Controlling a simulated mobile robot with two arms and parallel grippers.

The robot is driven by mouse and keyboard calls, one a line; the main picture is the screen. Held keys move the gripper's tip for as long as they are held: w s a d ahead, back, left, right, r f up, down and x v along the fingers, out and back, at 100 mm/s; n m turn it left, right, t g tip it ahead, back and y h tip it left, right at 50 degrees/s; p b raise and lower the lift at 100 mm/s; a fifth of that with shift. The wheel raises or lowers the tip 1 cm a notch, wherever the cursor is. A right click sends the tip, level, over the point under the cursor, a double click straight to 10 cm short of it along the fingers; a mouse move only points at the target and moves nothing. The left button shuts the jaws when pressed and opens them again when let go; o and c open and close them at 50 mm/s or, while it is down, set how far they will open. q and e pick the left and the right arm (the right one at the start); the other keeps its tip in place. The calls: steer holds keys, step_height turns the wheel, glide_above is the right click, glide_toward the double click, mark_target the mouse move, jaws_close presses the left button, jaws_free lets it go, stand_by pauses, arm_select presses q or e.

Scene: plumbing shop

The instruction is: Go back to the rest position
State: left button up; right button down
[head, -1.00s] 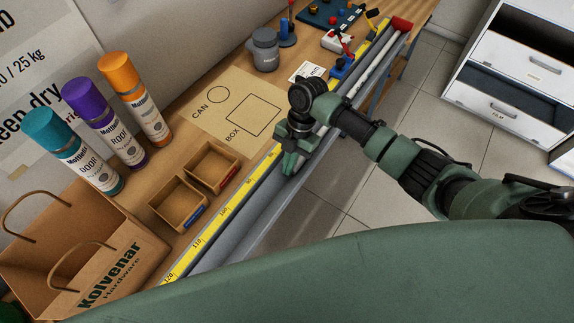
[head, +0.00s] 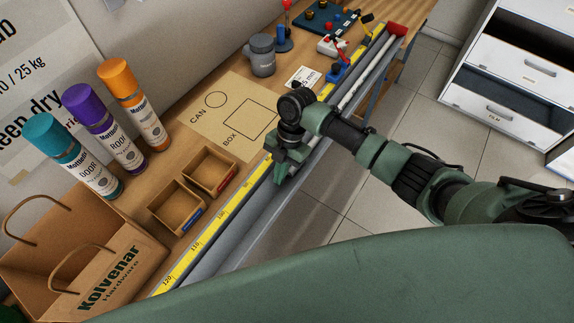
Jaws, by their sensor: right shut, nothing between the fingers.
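My right gripper (head: 281,176) is shut and empty. It points down over the grey rail and yellow measuring tape (head: 205,245) at the front edge of the workbench (head: 158,205). It is to the right of two small open cardboard boxes (head: 206,171) and just below the mat with CAN and BOX outlines (head: 213,122). It does not appear to hold or touch any loose object. My left gripper is not in view.
Three spray cans, teal (head: 75,158), purple (head: 108,132) and orange (head: 136,106), stand at the back left. A Kolvenar paper bag (head: 120,262) is at the lower left. White drawers (head: 515,72) are at the right over open floor.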

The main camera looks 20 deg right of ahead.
steer(key=s+a+b+v, duration=0.1)
steer(key=b+v, duration=0.2)
steer(key=v, duration=0.7)
steer(key=s+a+f+m, duration=0.2)
steer(key=s+f, duration=0.1)
steer(key=s+a+f+m+t, duration=0.1)
steer(key=s+f+m, duration=0.1)
steer(key=shift+s+a+y, duration=0.2)
steer(key=shift+s+y, duration=0.05)
steer(key=shift+y, duration=0.05)
steer(key=s+m, duration=0.1)
steer(key=s+f+m+t, duration=0.1)
steer(key=s+m, duration=0.2)
steer(key=m, duration=0.1)
steer(key=shift+s+a+f+t, duration=0.2)
steer(key=shift+a+f+t, duration=0.15)
steer(key=shift+t, duration=0.05)
steer(key=s+d+r+m+t+h, duration=0.2)
steer(key=s+d+m+t+h, duration=0.1)
steer(key=s+d+m, duration=0.95)
step_height(320, 180, down, 29)
steer(key=a+m+g+b, duration=0.1)
steer(key=a+m+b, duration=0.1)
steer(key=s+d+f+g+b, duration=0.1)
steer(key=s+d+f, duration=0.2)
steer(key=s+f, duration=1.4)
steer(key=shift+d+f+h+b, duration=0.2)
steer(key=shift+h+b, duration=0.1)
steer(key=shift+b, duration=0.1)
